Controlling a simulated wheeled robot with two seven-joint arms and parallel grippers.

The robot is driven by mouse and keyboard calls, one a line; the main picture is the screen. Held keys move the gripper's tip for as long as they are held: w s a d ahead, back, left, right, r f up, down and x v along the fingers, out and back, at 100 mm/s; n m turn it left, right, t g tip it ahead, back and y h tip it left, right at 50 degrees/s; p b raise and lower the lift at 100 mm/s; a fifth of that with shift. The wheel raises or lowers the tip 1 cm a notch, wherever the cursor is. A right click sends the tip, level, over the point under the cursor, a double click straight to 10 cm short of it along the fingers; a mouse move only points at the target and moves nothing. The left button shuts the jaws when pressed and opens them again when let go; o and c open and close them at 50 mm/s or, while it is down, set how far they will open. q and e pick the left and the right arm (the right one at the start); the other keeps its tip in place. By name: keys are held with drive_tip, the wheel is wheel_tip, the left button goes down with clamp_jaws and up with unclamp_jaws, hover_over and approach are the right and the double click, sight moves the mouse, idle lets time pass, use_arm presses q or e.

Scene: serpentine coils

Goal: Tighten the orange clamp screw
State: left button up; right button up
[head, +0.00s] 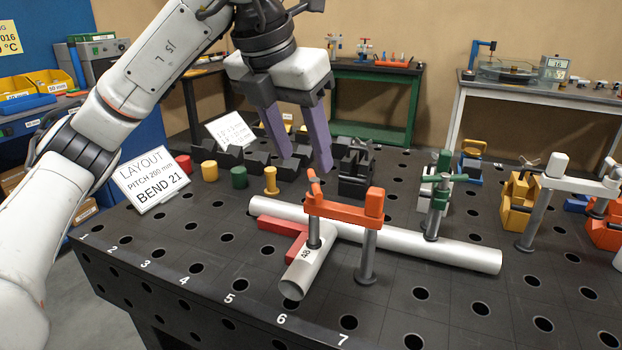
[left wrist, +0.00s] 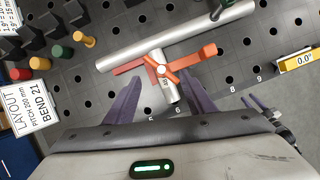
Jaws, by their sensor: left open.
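The orange clamp (head: 345,207) stands on the dark perforated table. Its arm reaches over the grey pipe stub (head: 305,268), marked 48, that meets a long pale pipe (head: 440,248). The small orange clamp screw handle (head: 314,186) sits at the arm's left end. In the left wrist view the screw handle (left wrist: 163,71) shows from above as a slanted bar, with the orange arm (left wrist: 195,58) going right. My left gripper (head: 306,160) points down with purple fingers apart and empty, above and behind the handle. In the wrist view the left gripper (left wrist: 160,81) has fingertips either side of the stub.
A red square (head: 283,232) lies against the pipes. Coloured pegs (head: 240,177), dark blocks and a layout sign (head: 150,180) stand at left.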

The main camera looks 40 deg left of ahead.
sight(313, 179)
use_arm(q)
drive_tip(key=b+x, duration=0.1)
drive_tip(key=x, duration=0.4)
drive_tip(key=shift+w+f, duration=0.1)
drive_tip(key=shift+f, duration=0.15)
